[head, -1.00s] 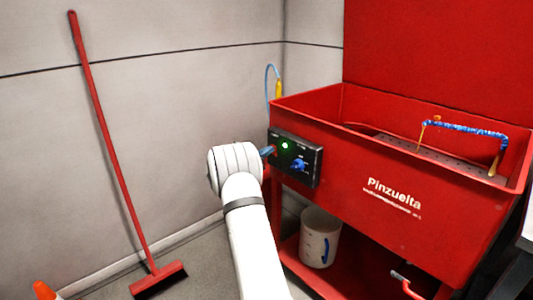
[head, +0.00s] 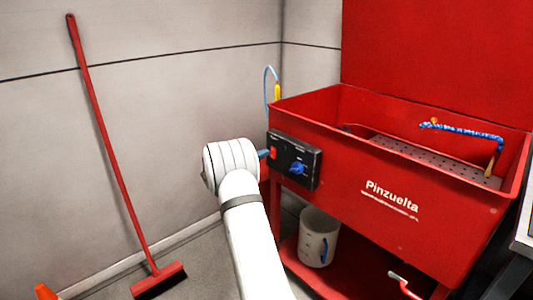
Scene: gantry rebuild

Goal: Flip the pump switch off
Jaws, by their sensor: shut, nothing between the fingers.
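The black control panel (head: 307,180) is on the front left of the red parts washer (head: 430,225). A red rocker switch (head: 273,153) is on its left side, with a blue knob (head: 298,168) to its right. No green light shows on the panel. My gripper (head: 264,154) is mostly hidden behind my white wrist; its small visible tip is shut and empty, just left of the red switch. I cannot tell whether it touches the switch. The blue segmented hose (head: 465,131) arches over the basin, with no stream below its free end.
A red broom (head: 110,150) leans on the grey wall at left. A white bucket (head: 318,238) with a blue handle stands on the washer's lower shelf. A blue tube (head: 266,85) rises behind the washer. An orange cone (head: 43,291) is at bottom left.

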